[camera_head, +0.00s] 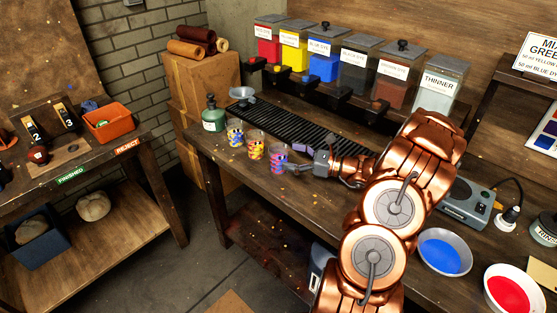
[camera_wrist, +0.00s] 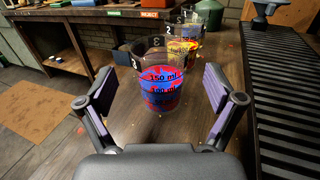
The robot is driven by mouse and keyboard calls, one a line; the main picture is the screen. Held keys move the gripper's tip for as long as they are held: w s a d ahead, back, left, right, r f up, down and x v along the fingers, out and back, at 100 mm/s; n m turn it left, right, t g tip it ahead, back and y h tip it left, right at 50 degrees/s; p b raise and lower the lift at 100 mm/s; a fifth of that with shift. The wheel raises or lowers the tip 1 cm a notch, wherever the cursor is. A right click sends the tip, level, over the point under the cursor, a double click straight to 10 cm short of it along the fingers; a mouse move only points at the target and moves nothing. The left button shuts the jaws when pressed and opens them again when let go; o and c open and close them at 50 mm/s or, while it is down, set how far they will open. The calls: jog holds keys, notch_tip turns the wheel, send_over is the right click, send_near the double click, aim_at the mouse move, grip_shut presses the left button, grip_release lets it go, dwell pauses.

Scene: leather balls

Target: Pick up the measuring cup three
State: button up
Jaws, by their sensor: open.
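Measuring cup three (camera_wrist: 160,98) is a clear cup with red and blue coloring and volume marks, with a "3" near its rim. In the head view, the cup (camera_head: 277,157) stands on the workbench, nearest my gripper (camera_head: 289,158) in a row of three cups. My gripper (camera_wrist: 158,88) is open in the wrist view, one purple-padded finger on each side of the cup, with gaps between fingers and cup. The cup stands upright ahead of the palm.
Two similar cups stand behind it, the middle cup (camera_head: 255,146) and the far cup (camera_head: 235,132). A green bottle (camera_head: 213,117) is beyond. A black ribbed drip tray (camera_head: 296,123) runs alongside. Blue (camera_head: 445,250) and red (camera_head: 512,290) dye bowls sit at the right.

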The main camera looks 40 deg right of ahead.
jog(key=shift+f+p+x, duration=0.15)
jog(key=shift+p+x, duration=0.2)
jog(key=shift+x, duration=0.75)
jog(key=shift+f+p+x, duration=0.1)
jog(key=shift+p+x, duration=0.2)
jog(key=shift+x, duration=0.8)
jog(key=c, duration=1.3)
jog(key=shift+c, duration=0.2)
jog(key=shift+r, duration=0.25)
